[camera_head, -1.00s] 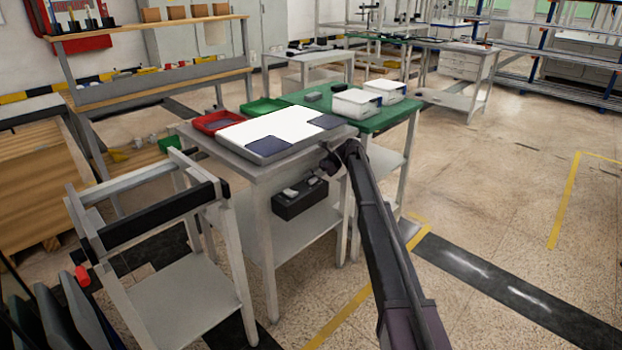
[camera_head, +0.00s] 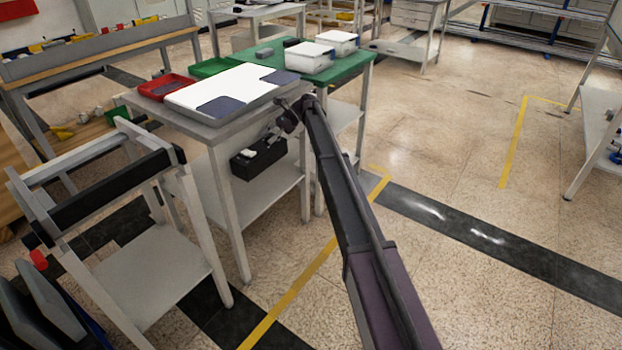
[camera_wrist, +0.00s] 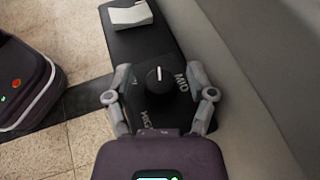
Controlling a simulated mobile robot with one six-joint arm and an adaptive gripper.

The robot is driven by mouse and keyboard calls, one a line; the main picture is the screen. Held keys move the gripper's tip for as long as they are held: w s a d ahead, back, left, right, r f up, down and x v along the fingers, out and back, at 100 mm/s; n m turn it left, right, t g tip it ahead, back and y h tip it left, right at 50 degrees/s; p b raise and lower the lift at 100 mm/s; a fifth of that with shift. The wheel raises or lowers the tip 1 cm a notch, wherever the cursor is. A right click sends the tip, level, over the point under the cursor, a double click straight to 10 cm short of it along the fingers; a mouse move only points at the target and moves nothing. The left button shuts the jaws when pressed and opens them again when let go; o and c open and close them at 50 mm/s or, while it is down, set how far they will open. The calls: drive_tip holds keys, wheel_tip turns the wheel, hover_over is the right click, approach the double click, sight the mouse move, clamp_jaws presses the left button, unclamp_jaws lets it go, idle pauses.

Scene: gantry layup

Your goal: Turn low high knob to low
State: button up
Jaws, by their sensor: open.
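A black control box (camera_head: 258,160) is on the front of the grey bench, below its top. In the wrist view the black control box (camera_wrist: 140,45) fills the middle, with a round black knob (camera_wrist: 160,84) on its face. The knob's white pointer line points up in the picture. "MID" is readable to its right and "HIGH" below it; a marking at its left is too small to read. A white rocker switch (camera_wrist: 130,14) sits farther up the box. My gripper (camera_wrist: 160,72) is open, its fingers either side of the knob and apart from it.
The grey bench (camera_head: 215,131) carries a red tray (camera_head: 166,87) and white and dark sheets. A green table (camera_head: 262,53) with white bins adjoins it. A grey cart frame (camera_head: 140,285) stands at left. The floor at right is open.

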drive_tip(key=shift+s, duration=0.1)
drive_tip(key=shift+m+t+y, duration=0.6)
drive_tip(key=shift+m+t, duration=0.5)
drive_tip(key=m+t+y, duration=0.1)
drive_tip(key=m+t, duration=0.3)
drive_tip(key=shift+t, duration=0.4)
drive_tip(key=shift+m+t+h, duration=0.7)
drive_tip(key=shift+m+t, duration=2.3)
drive_tip(key=shift+t, duration=0.3)
drive_tip(key=p+v, duration=0.5)
drive_tip(key=v, duration=0.9)
drive_tip(key=s+d+f+n+g+h+b, duration=0.1)
drive_tip(key=s+d+f+n+g+h, duration=0.1)
drive_tip(key=s+f+n, duration=0.3)
drive_tip(key=s+d+f+n+g+h+b, duration=0.1)
drive_tip(key=s+f+n, duration=0.5)
drive_tip(key=s, duration=0.6)
drive_tip(key=shift+s+d+n+g+h+b, duration=0.35)
drive_tip(key=shift+d+n+g+h, duration=0.25)
drive_tip(key=shift+d+n+h, duration=1)
drive_tip(key=shift+s+d+f+m, duration=0.1)
drive_tip(key=shift+d+m, duration=0.15)
drive_tip(key=shift+m, duration=0.05)
